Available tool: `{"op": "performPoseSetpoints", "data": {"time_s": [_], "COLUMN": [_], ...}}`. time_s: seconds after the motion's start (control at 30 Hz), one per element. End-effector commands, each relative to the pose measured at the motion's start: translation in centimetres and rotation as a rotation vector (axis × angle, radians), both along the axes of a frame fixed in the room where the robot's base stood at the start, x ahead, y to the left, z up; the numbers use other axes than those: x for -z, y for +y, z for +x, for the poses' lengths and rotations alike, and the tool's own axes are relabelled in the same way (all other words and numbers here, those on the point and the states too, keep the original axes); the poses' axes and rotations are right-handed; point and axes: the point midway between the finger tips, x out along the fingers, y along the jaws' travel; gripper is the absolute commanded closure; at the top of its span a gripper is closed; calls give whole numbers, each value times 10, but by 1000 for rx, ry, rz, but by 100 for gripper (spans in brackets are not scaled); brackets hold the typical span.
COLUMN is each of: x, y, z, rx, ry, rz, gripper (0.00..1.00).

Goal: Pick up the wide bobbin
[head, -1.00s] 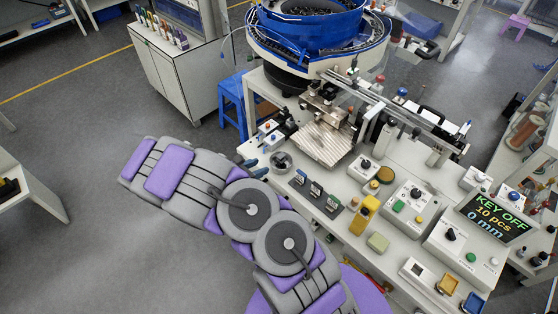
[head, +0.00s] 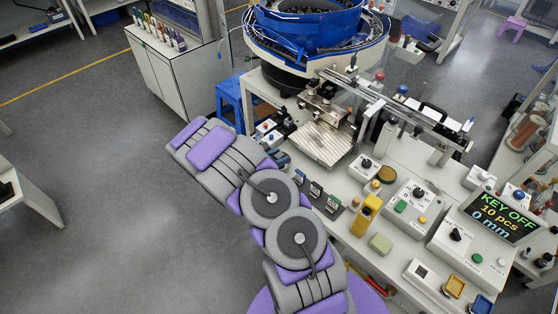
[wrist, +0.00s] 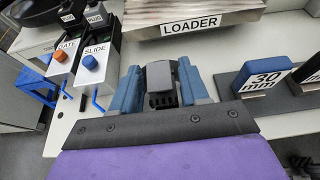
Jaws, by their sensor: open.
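My gripper (wrist: 160,78) shows in the wrist view with its two blue fingers apart. A dark grey block shows between them; I cannot tell whether it is part of my gripper. The gripper is over the white bench top (wrist: 228,60), in front of the plate marked LOADER. In the head view my arm hides most of the gripper; a bit of blue shows at the bench's left edge. I cannot make out a bobbin clearly marked as wide. Copper-coloured spools (head: 525,132) stand on the rack at the far right, away from my gripper.
GATE (wrist: 67,60) and SLIDE (wrist: 92,65) switch boxes stand left of my gripper. A blue-topped 30 mm block (wrist: 262,76) on a dark strip is to the right. The ribbed loader plate (head: 322,142) and blue bowl feeder (head: 310,30) are behind.

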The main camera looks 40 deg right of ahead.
Motion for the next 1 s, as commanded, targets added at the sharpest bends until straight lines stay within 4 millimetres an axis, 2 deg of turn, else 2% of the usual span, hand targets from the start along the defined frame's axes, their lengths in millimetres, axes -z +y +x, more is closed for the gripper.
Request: {"op": "performPoseSetpoints", "data": {"time_s": [0.23, 0.67, 1.0], "x": [0, 0, -4], "y": [-1, -1, -1], "z": [0, 0, 1], "rx": [-1, -1, -1], "ry": [0, 0, -1], "rz": [0, 0, 0], "gripper": [57, 97, 98]}}
